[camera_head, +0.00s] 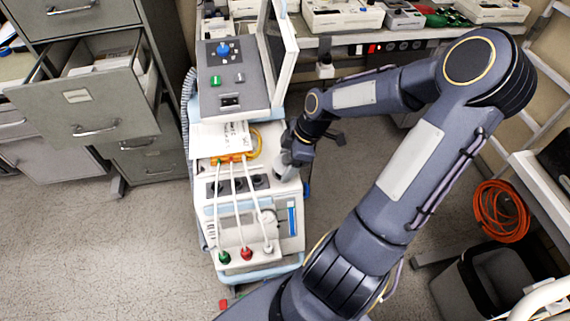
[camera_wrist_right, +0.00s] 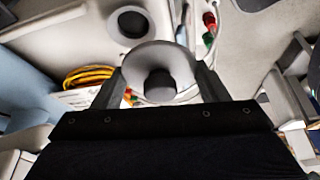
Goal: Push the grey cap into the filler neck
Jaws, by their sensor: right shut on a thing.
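My right gripper (camera_head: 289,158) reaches in over the right side of the white pump machine (camera_head: 248,217). In the right wrist view its two fingers (camera_wrist_right: 160,84) are shut on the grey cap (camera_wrist_right: 160,58), a round pale grey disc with a dark knob in its middle. A round dark opening (camera_wrist_right: 132,22) with a grey rim, which looks like a filler neck, lies just beyond the cap. In the head view the cap is a small grey shape (camera_head: 283,172) under the gripper. The gap between cap and machine cannot be judged. My left gripper is not in view.
White hoses run down the machine's front to green (camera_head: 224,257) and red (camera_head: 246,253) fittings. A yellow coil (camera_wrist_right: 90,76) and papers lie behind. A filing cabinet with an open drawer (camera_head: 85,99) stands left; an orange cable (camera_head: 501,212) hangs right.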

